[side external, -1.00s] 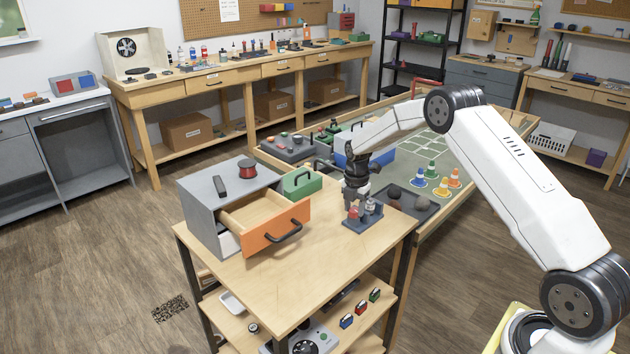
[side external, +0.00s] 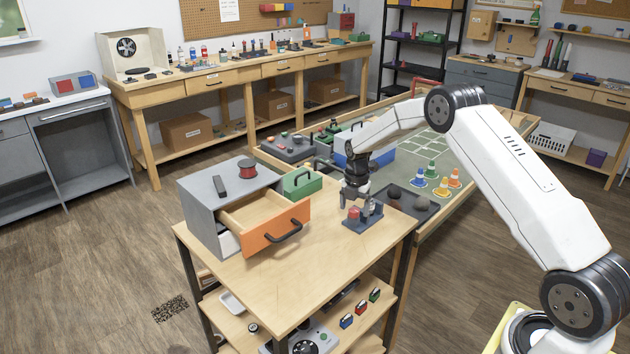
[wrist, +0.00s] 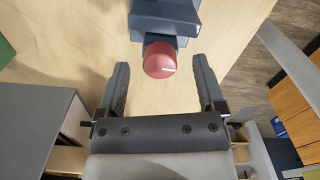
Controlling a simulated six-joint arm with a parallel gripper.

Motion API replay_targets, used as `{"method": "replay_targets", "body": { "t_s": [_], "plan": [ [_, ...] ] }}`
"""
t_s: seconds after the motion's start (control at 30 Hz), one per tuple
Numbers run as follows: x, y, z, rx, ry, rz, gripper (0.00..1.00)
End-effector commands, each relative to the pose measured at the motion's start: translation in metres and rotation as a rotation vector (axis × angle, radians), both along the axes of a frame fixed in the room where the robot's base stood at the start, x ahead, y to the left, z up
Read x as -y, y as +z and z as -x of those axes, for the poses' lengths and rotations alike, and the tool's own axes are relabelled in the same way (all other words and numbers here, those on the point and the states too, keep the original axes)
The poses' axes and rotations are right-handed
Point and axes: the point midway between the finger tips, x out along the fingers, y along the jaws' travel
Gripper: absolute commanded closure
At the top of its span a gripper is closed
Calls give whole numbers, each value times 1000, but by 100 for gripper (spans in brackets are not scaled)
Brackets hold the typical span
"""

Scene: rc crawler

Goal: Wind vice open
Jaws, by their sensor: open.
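The vice (side external: 366,221) is a small dark blue-grey block with a red round knob (side external: 353,213) on its near side, standing on the wooden cart top. In the wrist view the vice (wrist: 165,18) is at the top, and the red knob (wrist: 158,68) with a pale mark line faces the camera. My gripper (side external: 356,201) points down over the vice. In the wrist view its two fingers are open, one on each side of the knob, with a visible gap on both sides. I cannot tell whether the fingertips are level with the knob.
A grey cabinet (side external: 203,208) with an open orange-fronted drawer (side external: 273,229) stands left of the vice. A green case (side external: 300,184) is beside it. A dark tray (side external: 412,205) with round lumps is just right of the vice. The cart top's front is clear.

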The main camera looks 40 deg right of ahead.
Motion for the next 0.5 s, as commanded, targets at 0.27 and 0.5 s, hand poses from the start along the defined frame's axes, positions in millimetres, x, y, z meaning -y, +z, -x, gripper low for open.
{"method": "replay_targets", "body": {
  "t_s": [0.27, 0.5],
  "plan": [
    [0, 16, 0, 2, 0, 0, 12],
    [0, 29, 0, 1, 0, 1, 12]
  ]
}}
